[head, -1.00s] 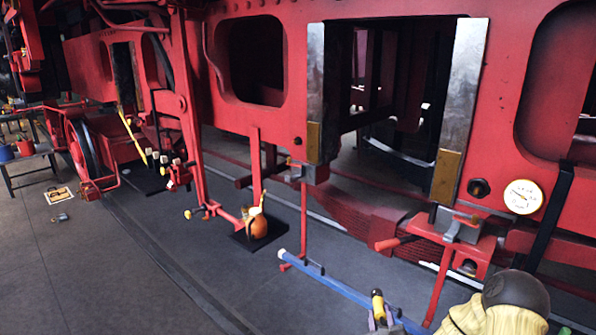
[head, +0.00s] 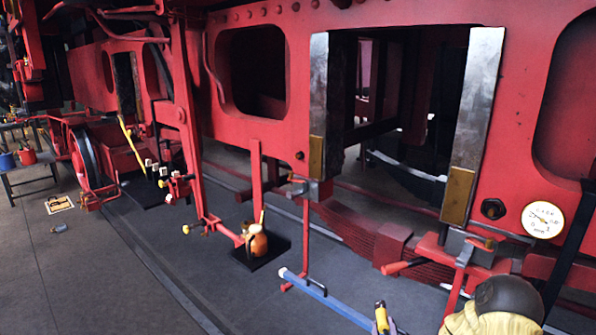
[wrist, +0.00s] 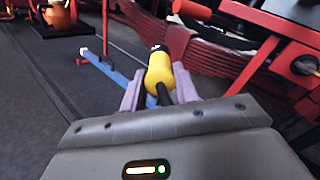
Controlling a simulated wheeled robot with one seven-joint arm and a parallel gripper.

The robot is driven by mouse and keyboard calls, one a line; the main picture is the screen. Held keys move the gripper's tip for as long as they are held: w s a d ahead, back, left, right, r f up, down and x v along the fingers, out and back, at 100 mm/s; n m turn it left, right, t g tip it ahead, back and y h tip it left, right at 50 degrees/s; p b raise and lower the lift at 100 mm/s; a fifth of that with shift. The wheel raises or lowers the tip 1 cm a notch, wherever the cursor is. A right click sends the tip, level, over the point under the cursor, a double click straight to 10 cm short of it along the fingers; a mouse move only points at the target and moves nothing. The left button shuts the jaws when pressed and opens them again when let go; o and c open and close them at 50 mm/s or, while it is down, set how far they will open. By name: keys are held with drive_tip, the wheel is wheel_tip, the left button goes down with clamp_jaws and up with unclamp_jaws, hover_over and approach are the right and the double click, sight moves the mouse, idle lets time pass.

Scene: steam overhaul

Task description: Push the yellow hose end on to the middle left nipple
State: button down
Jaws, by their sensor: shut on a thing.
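The yellow hose end (head: 381,316) is near the bottom right of the head view. It also shows in the wrist view (wrist: 159,72), with a dark tip at its far end and a dark hose at its near end. My gripper (wrist: 158,92) is shut on it, with one purple finger at each side. In the head view my gripper (head: 381,325) is mostly below the picture edge. I cannot tell which fitting is the middle left nipple. Several small pale-topped fittings (head: 163,171) stand far off at the left, too small to tell apart.
A blue bar (head: 325,299) runs just beyond my gripper. A red clamp stand (head: 460,260) is at the right, near a round gauge (head: 543,219). An orange oil can (head: 258,243) stands on a dark mat. The grey floor (head: 90,280) at the left is mostly clear.

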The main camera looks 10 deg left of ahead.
idle(0.4)
drive_tip(key=s+f, duration=0.5)
drive_tip(key=f, duration=0.7)
drive_tip(key=shift+f, duration=0.25)
drive_tip(key=shift+s+d, duration=0.1)
drive_tip(key=shift+s, duration=0.05)
